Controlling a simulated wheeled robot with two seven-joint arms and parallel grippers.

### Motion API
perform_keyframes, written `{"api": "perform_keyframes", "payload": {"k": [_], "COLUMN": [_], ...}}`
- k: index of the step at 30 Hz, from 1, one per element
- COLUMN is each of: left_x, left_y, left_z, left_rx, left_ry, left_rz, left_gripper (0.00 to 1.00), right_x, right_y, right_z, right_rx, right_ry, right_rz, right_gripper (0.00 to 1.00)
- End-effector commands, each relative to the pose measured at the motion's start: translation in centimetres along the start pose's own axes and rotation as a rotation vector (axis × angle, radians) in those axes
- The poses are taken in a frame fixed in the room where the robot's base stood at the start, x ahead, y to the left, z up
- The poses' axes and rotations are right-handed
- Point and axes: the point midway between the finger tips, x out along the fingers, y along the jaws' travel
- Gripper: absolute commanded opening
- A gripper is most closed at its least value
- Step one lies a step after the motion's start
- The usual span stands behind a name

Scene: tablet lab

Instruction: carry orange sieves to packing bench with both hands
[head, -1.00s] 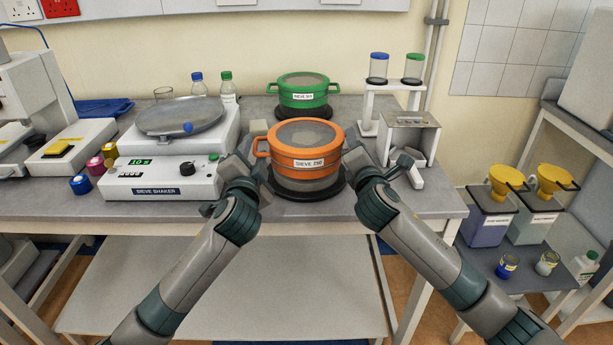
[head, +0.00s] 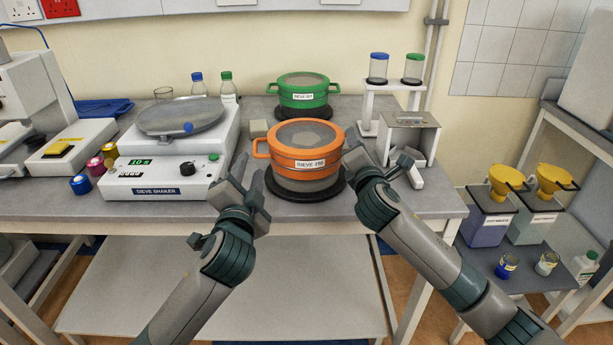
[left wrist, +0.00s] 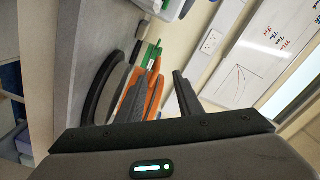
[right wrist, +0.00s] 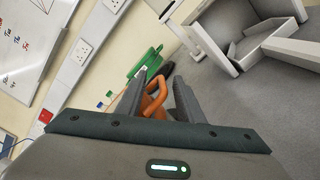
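The orange sieve stack (head: 305,160), labelled as a sieve, stands upright on a black round base (head: 300,193) on the grey bench, with a handle on each side. My left gripper (head: 250,180) is open and empty, in front of and left of the stack, apart from its left handle. In the left wrist view the orange sieve (left wrist: 130,88) shows beyond the spread fingers. My right gripper (head: 357,160) is at the stack's right side. In the right wrist view its fingers are apart, with the orange handle (right wrist: 154,98) between them; contact cannot be told.
A green sieve (head: 303,90) stands on another black base behind. The sieve shaker (head: 165,180) is to the left; a white rack (head: 392,98) and grey-white stand (head: 410,130) are to the right. A lower side table (head: 540,262) holds yellow funnels and jars.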

Motion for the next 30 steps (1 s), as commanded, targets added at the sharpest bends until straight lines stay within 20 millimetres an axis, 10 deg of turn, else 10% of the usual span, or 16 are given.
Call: {"api": "perform_keyframes", "payload": {"k": [30], "left_x": [0.0], "left_y": [0.0], "left_z": [0.0], "left_rx": [0.0], "left_ry": [0.0], "left_rz": [0.0], "left_gripper": [0.33], "right_x": [-11.7], "right_y": [-0.1], "right_z": [0.0], "right_rx": [0.0], "right_ry": [0.0], "right_rz": [-0.001], "right_gripper": [0.34]}}
